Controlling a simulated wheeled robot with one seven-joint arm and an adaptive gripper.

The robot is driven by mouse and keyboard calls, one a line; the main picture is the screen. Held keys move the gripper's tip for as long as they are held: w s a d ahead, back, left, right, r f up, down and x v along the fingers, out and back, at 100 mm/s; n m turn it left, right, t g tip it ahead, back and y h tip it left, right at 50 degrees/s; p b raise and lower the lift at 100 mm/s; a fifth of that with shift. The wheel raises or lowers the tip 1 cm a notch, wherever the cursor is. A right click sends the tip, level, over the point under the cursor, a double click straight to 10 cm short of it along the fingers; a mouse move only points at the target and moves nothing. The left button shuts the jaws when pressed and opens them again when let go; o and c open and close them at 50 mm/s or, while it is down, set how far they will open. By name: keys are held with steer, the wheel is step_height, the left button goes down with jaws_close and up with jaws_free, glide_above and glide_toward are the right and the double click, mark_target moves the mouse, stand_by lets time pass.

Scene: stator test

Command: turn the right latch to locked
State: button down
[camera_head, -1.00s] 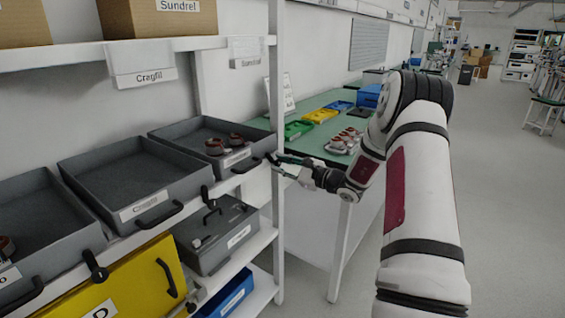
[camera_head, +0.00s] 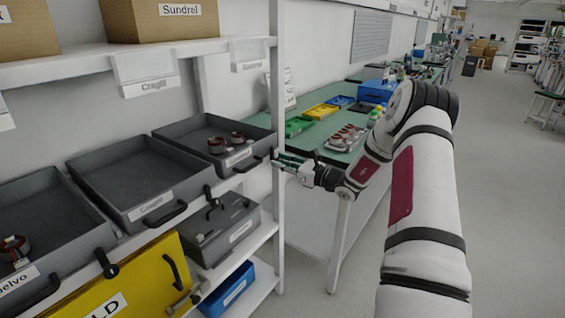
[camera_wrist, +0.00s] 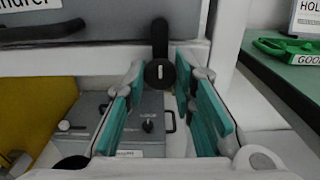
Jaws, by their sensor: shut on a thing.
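The right latch (camera_wrist: 159,72) is a black round knob with a short white mark and a handle that points up. It sits at the front edge below the right grey tray (camera_head: 193,130). My gripper (camera_head: 279,160) is at this latch beside the white shelf post. In the wrist view, the teal fingers of my gripper (camera_wrist: 160,80) stand on both sides of the knob and are shut on it. In the head view the latch is mostly hidden by the fingers.
Two more black latches, a middle one (camera_head: 210,197) and a left one (camera_head: 107,264), sit along the shelf edge. A grey lidded box (camera_head: 222,232) and a yellow panel (camera_head: 135,282) are below. A green-topped table (camera_head: 340,150) stands right of the post (camera_head: 279,220).

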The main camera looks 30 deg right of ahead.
stand_by(0.4)
steer(key=c, duration=1.3)
jaws_free()
steer(key=shift+c, duration=0.2)
steer(key=v, duration=1.2)
